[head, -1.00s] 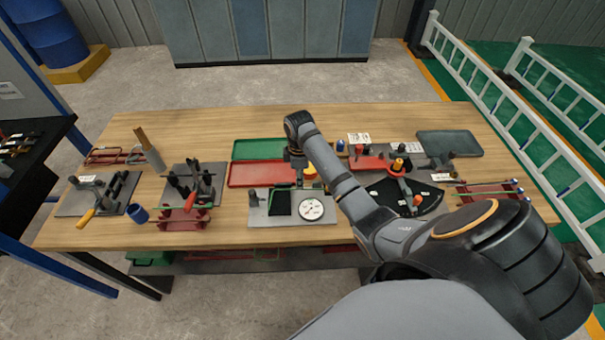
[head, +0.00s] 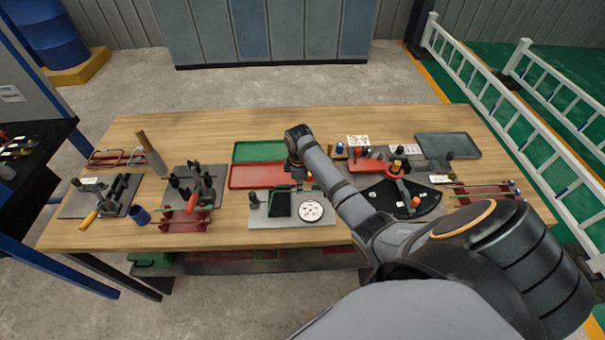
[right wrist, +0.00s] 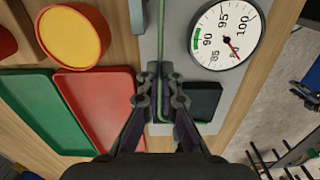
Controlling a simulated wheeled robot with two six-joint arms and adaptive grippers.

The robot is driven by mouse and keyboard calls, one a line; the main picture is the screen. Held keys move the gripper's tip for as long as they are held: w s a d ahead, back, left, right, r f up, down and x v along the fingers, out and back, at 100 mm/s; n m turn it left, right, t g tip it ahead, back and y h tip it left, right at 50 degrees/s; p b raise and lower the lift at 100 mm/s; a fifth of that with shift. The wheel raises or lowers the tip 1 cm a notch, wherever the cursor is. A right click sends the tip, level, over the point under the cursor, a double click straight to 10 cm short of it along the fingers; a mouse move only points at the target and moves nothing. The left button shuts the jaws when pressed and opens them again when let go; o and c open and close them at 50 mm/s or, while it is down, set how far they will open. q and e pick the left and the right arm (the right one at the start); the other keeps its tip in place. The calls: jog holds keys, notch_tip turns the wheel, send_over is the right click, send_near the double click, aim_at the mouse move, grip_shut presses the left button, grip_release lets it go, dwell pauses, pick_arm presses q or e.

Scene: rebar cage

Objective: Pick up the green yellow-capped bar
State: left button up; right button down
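A thin green bar (right wrist: 161,45) runs up and down the right wrist view, over the grey plate of the gauge fixture (right wrist: 180,12). My right gripper (right wrist: 161,76) has its two fingers drawn together on either side of the bar, and they look shut on it. No yellow cap shows on the visible length of the bar. In the head view my right gripper (head: 298,180) is low over the fixture, partly hidden by my own arm. My left gripper is not in view.
A round dial gauge (right wrist: 229,35) and a black block (right wrist: 203,101) sit right of the bar. A red tray (right wrist: 100,105) and a green tray (right wrist: 35,110) lie to the left. A round yellow-topped red piece (right wrist: 70,37) stands close by. Other fixtures crowd the wooden table (head: 200,122).

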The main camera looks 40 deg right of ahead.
jog(key=shift+s+f, duration=0.1)
dwell(0.3)
jog(key=shift+r+b, duration=0.4)
jog(key=shift+r, duration=0.05)
jog(key=s+d+r, duration=0.3)
jog(key=s+r, duration=0.9)
jog(key=s, duration=0.1)
jog(key=shift+s, duration=0.25)
jog(key=shift+r, duration=0.1)
jog(key=shift+c, duration=2.1)
grip_release()
